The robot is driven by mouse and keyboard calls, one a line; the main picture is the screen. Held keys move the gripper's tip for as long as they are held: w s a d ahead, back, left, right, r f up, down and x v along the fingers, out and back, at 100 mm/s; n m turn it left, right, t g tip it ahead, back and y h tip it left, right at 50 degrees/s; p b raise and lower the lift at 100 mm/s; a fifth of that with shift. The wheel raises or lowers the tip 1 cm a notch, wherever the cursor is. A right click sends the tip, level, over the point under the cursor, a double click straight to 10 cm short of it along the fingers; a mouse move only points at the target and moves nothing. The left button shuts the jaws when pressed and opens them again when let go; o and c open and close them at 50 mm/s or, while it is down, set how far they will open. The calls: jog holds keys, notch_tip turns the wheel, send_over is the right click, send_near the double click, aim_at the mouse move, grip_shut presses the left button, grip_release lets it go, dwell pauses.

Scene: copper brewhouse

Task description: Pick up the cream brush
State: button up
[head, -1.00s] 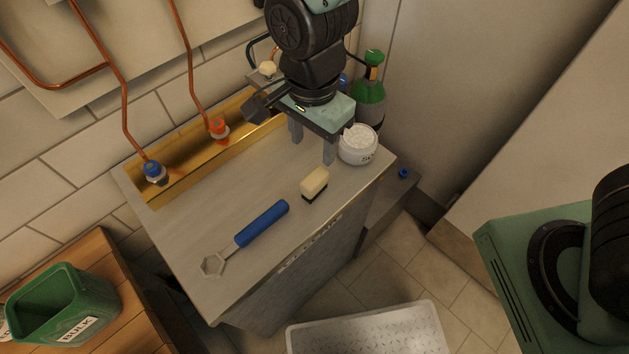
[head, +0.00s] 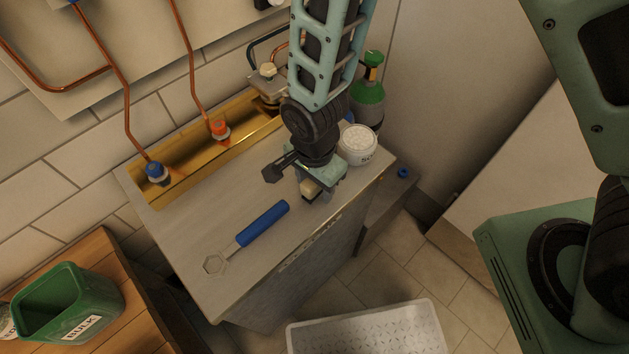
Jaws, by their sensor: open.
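The cream brush (head: 308,190) lies on the grey cabinet top, near its front edge. It has a cream body and a dark underside. My gripper (head: 312,196) points down right over the brush and hides most of it. Only part of the cream body shows below the gripper's body. The fingers are mostly hidden, so I cannot tell whether they stand around the brush or above it.
A blue-handled hexagonal wrench (head: 262,224) lies left of the brush. A white tub (head: 357,145) stands close behind on the right, with a green bottle (head: 370,95) beyond. A brass trough (head: 190,165) runs along the back.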

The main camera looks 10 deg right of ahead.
jog(key=shift+f, duration=0.1)
jog(key=c, duration=1.1)
notch_tip(320, 180, up, 10)
jog(key=shift+b, duration=0.3)
